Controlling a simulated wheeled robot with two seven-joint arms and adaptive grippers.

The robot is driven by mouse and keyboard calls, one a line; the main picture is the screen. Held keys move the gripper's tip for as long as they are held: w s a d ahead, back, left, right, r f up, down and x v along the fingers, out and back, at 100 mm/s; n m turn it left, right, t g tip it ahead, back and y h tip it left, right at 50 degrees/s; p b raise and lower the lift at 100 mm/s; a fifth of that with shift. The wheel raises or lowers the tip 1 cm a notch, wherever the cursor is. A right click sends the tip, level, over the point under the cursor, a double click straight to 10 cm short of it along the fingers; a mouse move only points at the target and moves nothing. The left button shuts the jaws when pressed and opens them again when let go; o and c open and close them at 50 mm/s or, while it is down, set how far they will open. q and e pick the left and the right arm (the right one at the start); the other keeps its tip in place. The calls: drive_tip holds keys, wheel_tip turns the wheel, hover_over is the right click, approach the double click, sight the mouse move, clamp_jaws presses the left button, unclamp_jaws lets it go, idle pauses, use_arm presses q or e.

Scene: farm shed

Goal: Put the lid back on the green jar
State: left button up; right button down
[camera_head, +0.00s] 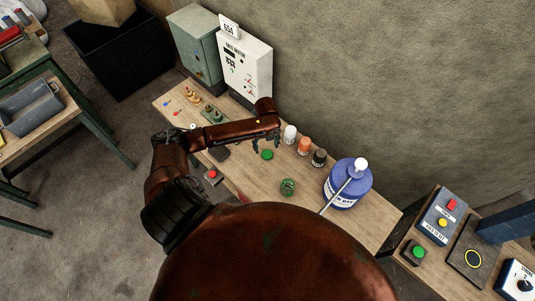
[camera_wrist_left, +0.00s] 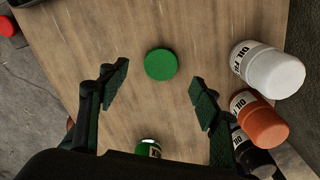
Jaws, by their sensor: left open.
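The green lid (camera_head: 267,154), a flat round disc, lies on the wooden bench. It also shows whole in the left wrist view (camera_wrist_left: 161,65), just beyond and between my fingertips. The green jar (camera_head: 287,187) stands on the bench nearer to me, apart from the lid. In the left wrist view only part of the jar (camera_wrist_left: 148,148) shows at the bottom, the rest hidden by my gripper body. My left gripper (camera_head: 266,145) is open and empty above the bench, close to the lid; its two fingers spread wide in the wrist view (camera_wrist_left: 160,90). My right gripper is not seen.
White (camera_head: 290,134), orange (camera_head: 304,146) and dark (camera_head: 319,158) bottles stand in a row right of the lid. A large blue container (camera_head: 347,185) stands farther right. Small items lie at the bench's left end.

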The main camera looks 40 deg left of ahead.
sight(267, 154)
use_arm(q)
drive_tip(key=shift+f, duration=0.25)
drive_tip(key=f+p, duration=0.1)
drive_tip(key=f, duration=0.3)
drive_tip(key=shift+d+f, duration=0.15)
drive_tip(key=shift+d, duration=0.05)
drive_tip(key=shift+f, duration=0.45)
drive_tip(key=shift+a, duration=0.1)
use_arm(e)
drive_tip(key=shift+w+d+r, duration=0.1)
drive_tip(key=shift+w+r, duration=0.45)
use_arm(q)
drive_tip(key=shift+c, duration=0.3)
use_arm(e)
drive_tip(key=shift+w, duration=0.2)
use_arm(q)
drive_tip(key=c, duration=0.8)
